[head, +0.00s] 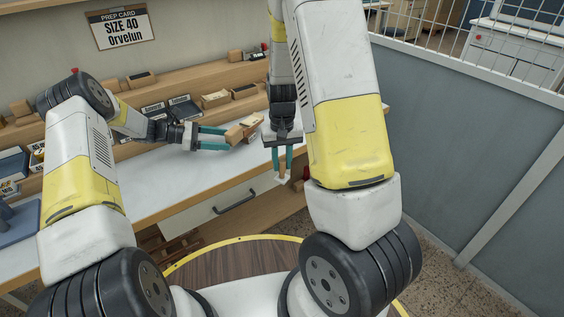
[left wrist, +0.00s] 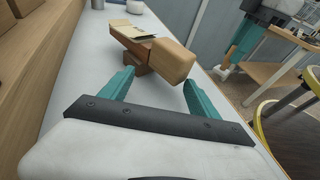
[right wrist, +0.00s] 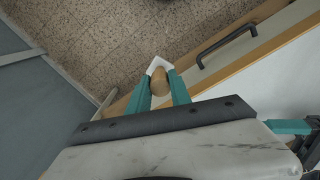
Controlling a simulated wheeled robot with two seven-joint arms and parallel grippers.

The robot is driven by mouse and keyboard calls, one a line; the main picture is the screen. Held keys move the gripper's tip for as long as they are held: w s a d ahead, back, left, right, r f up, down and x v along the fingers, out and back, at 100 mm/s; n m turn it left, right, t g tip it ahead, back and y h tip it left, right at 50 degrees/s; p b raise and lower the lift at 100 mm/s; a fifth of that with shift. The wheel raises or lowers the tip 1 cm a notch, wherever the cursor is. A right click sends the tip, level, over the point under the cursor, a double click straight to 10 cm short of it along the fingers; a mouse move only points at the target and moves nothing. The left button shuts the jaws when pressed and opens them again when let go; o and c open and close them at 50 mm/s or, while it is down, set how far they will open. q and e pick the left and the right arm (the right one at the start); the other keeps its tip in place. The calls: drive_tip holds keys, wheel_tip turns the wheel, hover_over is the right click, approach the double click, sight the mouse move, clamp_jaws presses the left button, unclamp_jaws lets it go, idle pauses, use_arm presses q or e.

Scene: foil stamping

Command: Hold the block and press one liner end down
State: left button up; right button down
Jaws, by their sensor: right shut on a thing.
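A wooden block (head: 240,130) rests on the pale worktop near its right end; in the left wrist view the block (left wrist: 172,62) sits tilted on another wooden piece. A thin cream piece (left wrist: 130,32), perhaps the liner, lies on its far part; its ends are not clear. My left gripper (head: 228,138) is open and empty, its fingertips just short of the block. My right gripper (head: 283,172) points down past the worktop's front edge, shut on a small tool with a rounded wooden handle (right wrist: 160,82) and a white flat end (right wrist: 158,65).
A wooden shelf with dark trays and blocks (head: 215,98) runs behind the worktop (head: 160,185). A drawer with a dark handle (head: 235,202) is below the front edge. A grey partition (head: 450,130) stands to the right.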

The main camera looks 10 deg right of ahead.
sight(246, 130)
use_arm(q)
drive_tip(key=shift+x, duration=1.2)
